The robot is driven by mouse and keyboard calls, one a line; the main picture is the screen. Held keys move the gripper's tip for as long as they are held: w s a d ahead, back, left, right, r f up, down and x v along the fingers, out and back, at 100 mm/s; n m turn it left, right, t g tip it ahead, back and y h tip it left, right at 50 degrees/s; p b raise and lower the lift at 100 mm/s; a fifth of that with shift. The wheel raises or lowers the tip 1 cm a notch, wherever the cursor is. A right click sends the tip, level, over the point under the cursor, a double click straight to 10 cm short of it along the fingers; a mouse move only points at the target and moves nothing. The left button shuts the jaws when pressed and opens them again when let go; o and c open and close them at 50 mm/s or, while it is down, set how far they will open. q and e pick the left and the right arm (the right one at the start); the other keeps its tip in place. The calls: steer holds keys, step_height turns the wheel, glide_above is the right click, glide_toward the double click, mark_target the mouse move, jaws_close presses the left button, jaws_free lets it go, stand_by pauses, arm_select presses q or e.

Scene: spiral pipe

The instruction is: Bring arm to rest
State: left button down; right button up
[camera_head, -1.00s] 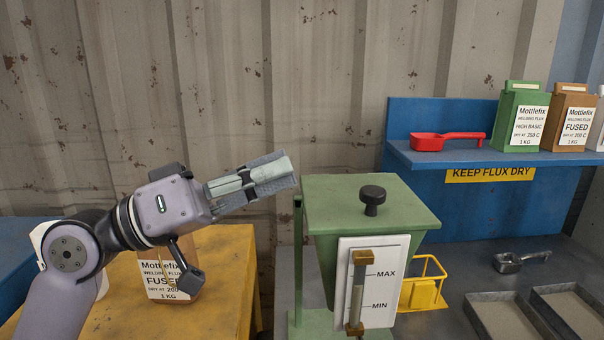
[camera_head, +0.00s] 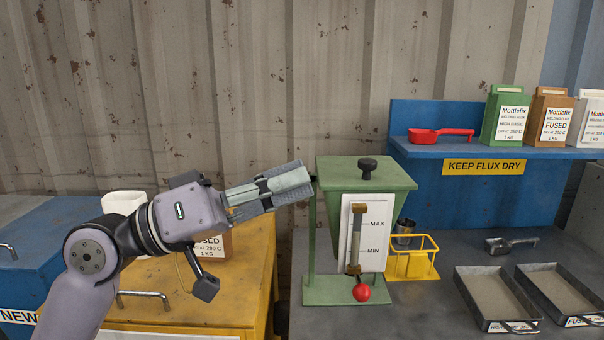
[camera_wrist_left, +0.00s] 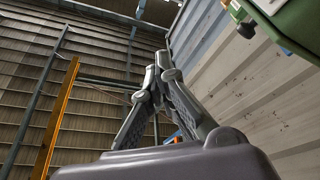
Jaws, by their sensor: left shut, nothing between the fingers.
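My left arm comes in from the left in the head view, raised above the yellow cabinet. Its gripper (camera_head: 288,183) is shut and empty, and points right toward the upper left edge of the green hopper (camera_head: 345,208). I cannot tell from the head view whether the fingertips touch the hopper. In the left wrist view the two fingers (camera_wrist_left: 161,62) meet at their tips, with nothing between them. A corner of the green hopper shows at the upper right there (camera_wrist_left: 290,22). My right gripper is not in view.
A yellow cabinet (camera_head: 255,270) with a flux bag stands under my left arm, beside a blue cabinet (camera_head: 45,240). On the bench are a yellow holder (camera_head: 412,262), a metal scoop (camera_head: 508,245) and two trays (camera_head: 497,300). A blue shelf (camera_head: 480,150) carries a red scoop and flux bags.

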arm_select(q)
steer(key=a+f+n+t+y, duration=0.2)
steer(key=f+y, duration=0.3)
steer(key=f, duration=1.2)
steer(key=a+f+n+t+y, duration=0.2)
steer(key=f+y, duration=0.4)
steer(key=f, duration=1.1)
steer(key=s+a+f+n+g+y, duration=0.1)
steer(key=s+a+f+g+y, duration=0.3)
steer(key=s+a+f, duration=0.5)
steer(key=s+a+f+n+g+y, duration=0.1)
steer(key=s+a+f+y, duration=0.5)
steer(key=s+f, duration=0.5)
step_height(320, 180, down, 24)
steer(key=r+g+p, duration=0.1)
steer(key=p, duration=0.1)
steer(key=s+a+f+g+p, duration=0.1)
steer(key=s+a+f, duration=0.1)
steer(key=s+f, duration=1.4)
steer(key=shift+s+a, duration=0.3)
steer(key=shift+a, duration=0.05)
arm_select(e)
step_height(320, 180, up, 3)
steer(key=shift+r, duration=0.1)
arm_select(q)
steer(key=shift+f, duration=0.1)
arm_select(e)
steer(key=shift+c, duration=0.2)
